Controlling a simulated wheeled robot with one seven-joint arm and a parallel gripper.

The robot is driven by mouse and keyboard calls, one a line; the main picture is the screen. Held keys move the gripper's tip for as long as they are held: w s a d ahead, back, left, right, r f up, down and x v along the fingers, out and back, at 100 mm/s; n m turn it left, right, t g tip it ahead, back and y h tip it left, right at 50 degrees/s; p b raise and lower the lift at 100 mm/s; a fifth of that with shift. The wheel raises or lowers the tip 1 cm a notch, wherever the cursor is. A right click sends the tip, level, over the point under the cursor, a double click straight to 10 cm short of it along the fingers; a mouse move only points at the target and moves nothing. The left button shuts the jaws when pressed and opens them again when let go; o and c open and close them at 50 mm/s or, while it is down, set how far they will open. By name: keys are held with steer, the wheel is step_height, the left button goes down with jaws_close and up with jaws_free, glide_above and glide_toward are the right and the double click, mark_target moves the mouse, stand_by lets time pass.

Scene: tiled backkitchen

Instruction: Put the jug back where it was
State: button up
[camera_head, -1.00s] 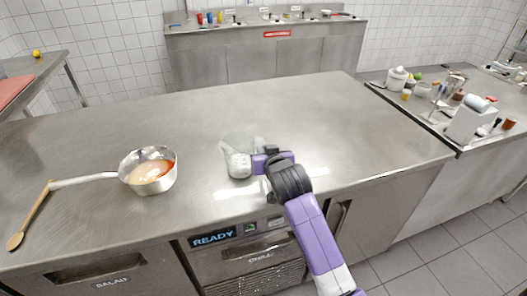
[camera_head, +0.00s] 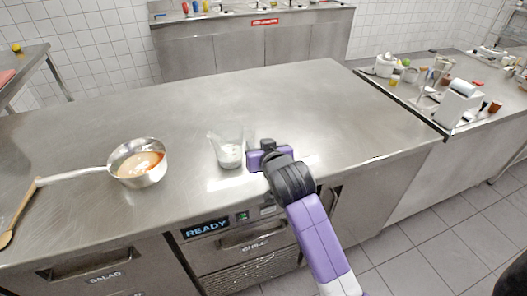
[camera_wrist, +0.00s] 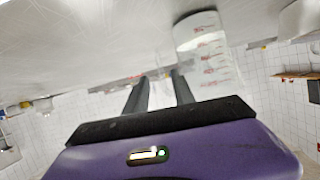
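The jug (camera_head: 228,154) is a clear measuring jug with a whitish bottom. It stands upright near the front edge of the steel counter in the head view. In the wrist view, which is upside down, the jug (camera_wrist: 203,52) shows red markings and lies just beyond and to the right of the fingers. My gripper (camera_head: 257,158) is low over the counter, close to the jug's right side. In the wrist view my gripper (camera_wrist: 160,88) has its two dark fingers apart with nothing seen between them. Whether a finger touches the jug cannot be told.
A saucepan (camera_head: 122,172) with pale and red contents stands left of the jug. A wooden spoon (camera_head: 20,215) lies at the counter's left edge. The counter (camera_head: 280,100) behind the jug is bare. A right-hand counter (camera_head: 410,90) holds several containers and a scale-like device.

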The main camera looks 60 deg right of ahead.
steer(key=s+a+f+n+t+y, duration=0.1)
steer(key=s+a+f+n+y, duration=0.15)
steer(key=s+a, duration=0.6)
steer(key=s+a+f+n+t+y, duration=0.2)
steer(key=s+a+f, duration=0.3)
steer(key=a, duration=0.6)
steer(key=s+a+r+n+y, duration=0.1)
steer(key=s+a, duration=0.3)
steer(key=s, duration=0.5)
steer(key=s+a+r+n+t+y, duration=0.1)
steer(key=s+a+r, duration=0.3)
steer(key=s, duration=0.5)
steer(key=shift+n+y, duration=0.75)
steer(key=shift+y, duration=0.1)
